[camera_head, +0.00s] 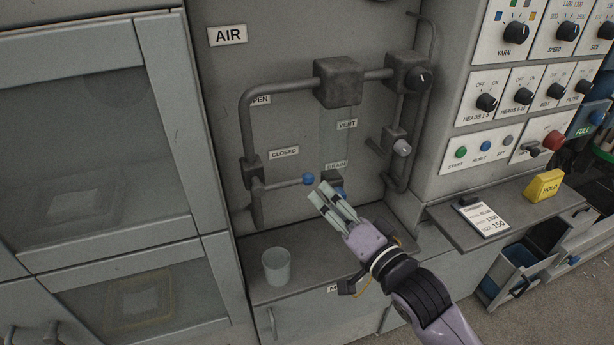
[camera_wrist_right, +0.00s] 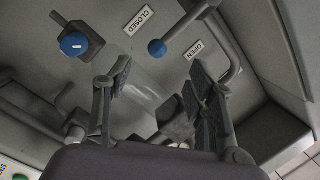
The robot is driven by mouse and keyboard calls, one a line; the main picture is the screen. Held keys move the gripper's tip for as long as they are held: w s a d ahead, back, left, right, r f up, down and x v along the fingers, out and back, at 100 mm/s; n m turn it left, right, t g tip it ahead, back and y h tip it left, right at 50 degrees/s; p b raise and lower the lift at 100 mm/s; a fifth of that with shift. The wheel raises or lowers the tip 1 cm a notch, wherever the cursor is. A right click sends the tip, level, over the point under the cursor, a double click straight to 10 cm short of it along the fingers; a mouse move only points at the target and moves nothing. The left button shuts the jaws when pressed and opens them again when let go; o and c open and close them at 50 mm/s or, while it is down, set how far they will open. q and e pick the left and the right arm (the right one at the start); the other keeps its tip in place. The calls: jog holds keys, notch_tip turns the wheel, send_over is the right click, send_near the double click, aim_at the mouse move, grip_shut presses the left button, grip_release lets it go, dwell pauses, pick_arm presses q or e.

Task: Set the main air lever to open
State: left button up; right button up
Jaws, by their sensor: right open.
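The main air lever is a short rod with a blue ball end (camera_head: 308,179), sticking out nearly level to the right from the pipe, just below the CLOSED label (camera_head: 283,152). The OPEN label (camera_head: 260,99) is higher up, partly behind the pipe. My right gripper (camera_head: 322,193) is open and empty, its fingertips just below and right of the ball. In the right wrist view the ball (camera_wrist_right: 157,48) shows beyond the gap between the open fingers (camera_wrist_right: 160,75), apart from them. My left gripper is not in view.
A second blue knob (camera_head: 340,194) by the DRAIN label is partly hidden behind my right fingers; it also shows in the wrist view (camera_wrist_right: 74,43). A pale cup (camera_head: 277,266) stands on the ledge below. A control panel (camera_head: 505,85) is at right, cabinet doors (camera_head: 90,110) at left.

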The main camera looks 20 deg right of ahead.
aim_at(311, 183)
jog(key=p+x, duration=0.2)
jog(key=x, duration=0.7)
jog(key=shift+w, duration=0.2)
jog(key=shift+f, duration=0.1)
grip_shut()
dwell(0.4)
